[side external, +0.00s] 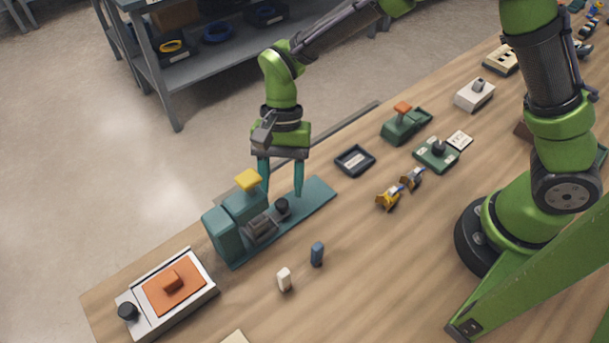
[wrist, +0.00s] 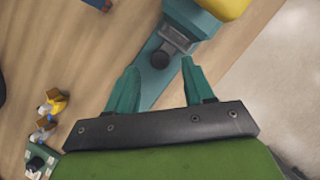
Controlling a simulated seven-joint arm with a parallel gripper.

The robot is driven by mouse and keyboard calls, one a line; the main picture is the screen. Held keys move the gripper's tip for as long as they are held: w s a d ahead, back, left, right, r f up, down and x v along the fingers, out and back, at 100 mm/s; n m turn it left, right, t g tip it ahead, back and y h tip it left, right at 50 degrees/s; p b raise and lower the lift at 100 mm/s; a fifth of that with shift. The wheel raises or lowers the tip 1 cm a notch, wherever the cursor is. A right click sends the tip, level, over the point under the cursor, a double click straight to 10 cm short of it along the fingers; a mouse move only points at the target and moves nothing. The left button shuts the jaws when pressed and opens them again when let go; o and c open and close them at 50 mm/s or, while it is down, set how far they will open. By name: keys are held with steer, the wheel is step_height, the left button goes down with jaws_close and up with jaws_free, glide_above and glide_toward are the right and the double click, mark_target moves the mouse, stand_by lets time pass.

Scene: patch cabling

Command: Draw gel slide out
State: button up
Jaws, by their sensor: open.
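The teal fixture (side external: 223,236) has a long flat base, a yellow-topped block and a grey ribbed sliding piece (side external: 262,229). A black round knob (side external: 282,206) stands at the end of that piece; I take this as the gel slide. In the wrist view the knob (wrist: 160,59) shows between and just beyond the fingertips. My gripper (side external: 281,192) is open, pointing down over the fixture's base, its teal fingers apart. In the wrist view my gripper (wrist: 159,68) holds nothing. Whether a finger touches the knob cannot be told.
A white tray with an orange pad (side external: 160,296) and black knob lies at the front left. A white peg (side external: 285,279) and a blue peg (side external: 317,253) stand near the fixture. A dark tray (side external: 355,160) and yellow connectors (side external: 389,199) lie to the right.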

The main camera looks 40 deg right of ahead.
steer(key=shift+x, duration=1.4)
steer(key=shift+c, duration=0.3)
jaws_close()
